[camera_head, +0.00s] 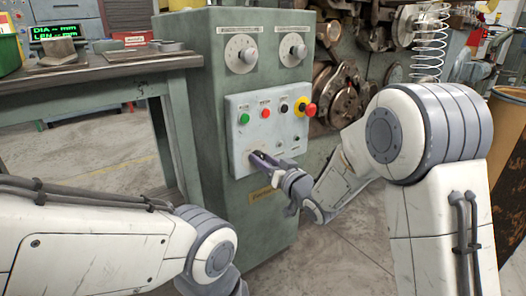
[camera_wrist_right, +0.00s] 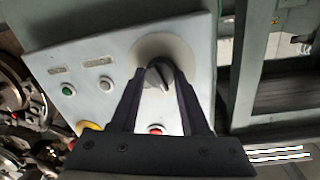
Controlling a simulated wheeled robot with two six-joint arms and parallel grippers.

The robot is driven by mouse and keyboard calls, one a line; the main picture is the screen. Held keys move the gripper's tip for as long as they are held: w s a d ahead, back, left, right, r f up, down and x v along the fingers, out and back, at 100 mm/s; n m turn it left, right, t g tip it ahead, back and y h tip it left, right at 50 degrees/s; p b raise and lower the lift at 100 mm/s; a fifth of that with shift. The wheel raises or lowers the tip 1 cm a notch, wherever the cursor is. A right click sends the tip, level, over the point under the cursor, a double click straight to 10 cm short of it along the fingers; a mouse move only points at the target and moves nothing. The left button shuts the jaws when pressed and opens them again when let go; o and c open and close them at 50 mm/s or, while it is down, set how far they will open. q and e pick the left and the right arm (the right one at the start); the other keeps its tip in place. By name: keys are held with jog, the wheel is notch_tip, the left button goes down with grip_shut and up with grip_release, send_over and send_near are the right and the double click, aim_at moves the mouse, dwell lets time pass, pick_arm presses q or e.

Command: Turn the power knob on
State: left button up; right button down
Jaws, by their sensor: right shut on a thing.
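The grey power knob (camera_wrist_right: 160,73) sits on a round pale plate (camera_wrist_right: 172,48) on the control panel, in the right wrist view. My right gripper (camera_wrist_right: 165,70) has its two dark fingers on either side of the knob, shut on it. In the head view the right gripper (camera_head: 258,158) reaches the lower left part of the panel (camera_head: 242,137) and hides the knob there. I cannot tell which setting the knob points to. My left arm comes in at the lower left of the head view; its gripper is out of frame.
Above the right gripper the panel carries a green button (camera_head: 244,119), a red button (camera_head: 266,113) and a red-and-yellow emergency stop (camera_head: 309,109). Two dials (camera_head: 240,54) sit higher on the green cabinet (camera_head: 215,95). A workbench (camera_head: 100,72) stands to the left, coiling machinery to the right.

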jog(key=m+p, duration=0.8)
jog(key=shift+d+r+g, duration=0.1)
jog(key=shift+r+g, duration=0.1)
jog(key=shift+g, duration=0.2)
jog(key=m+p, duration=0.2)
jog(key=shift+f+m+y+p, duration=0.1)
jog(key=shift+m+y+p, duration=0.2)
jog(key=shift+w+f+m+p, duration=0.1)
jog(key=shift+m+p, duration=0.4)
jog(key=shift+m, duration=0.1)
jog(key=shift+f, duration=0.1)
jog(key=shift+c, duration=2)
grip_release()
jog(key=p+v, duration=0.2)
jog(key=v, duration=0.8)
jog(key=shift+s+d, duration=0.15)
jog(key=shift+s, duration=0.05)
